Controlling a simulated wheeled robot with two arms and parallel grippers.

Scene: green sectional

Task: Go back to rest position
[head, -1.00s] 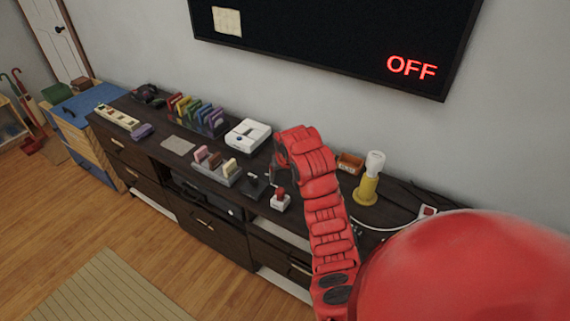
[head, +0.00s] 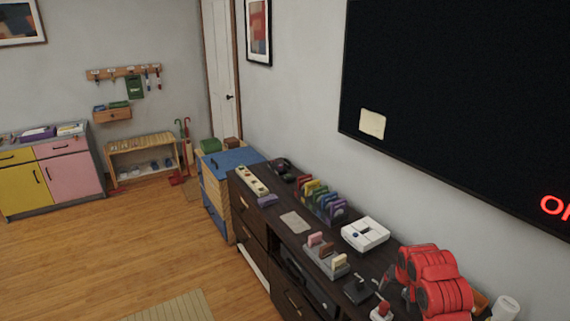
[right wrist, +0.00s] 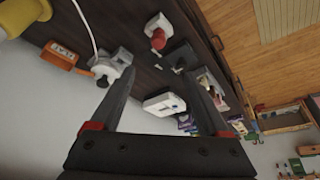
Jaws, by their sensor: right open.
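My right arm reaches in from the lower right of the head view, in red, above the dark media cabinet (head: 262,222). Its gripper (head: 398,290) is partly hidden by the arm there. In the right wrist view the two dark fingers of the right gripper (right wrist: 160,76) stand apart with nothing held between them. A white console (right wrist: 163,103) shows beyond the fingers, along with a small red-topped device (right wrist: 157,40). My left gripper is in neither view.
A large dark screen (head: 450,120) hangs on the wall behind. The wooden floor (head: 130,260) at left is mostly open.

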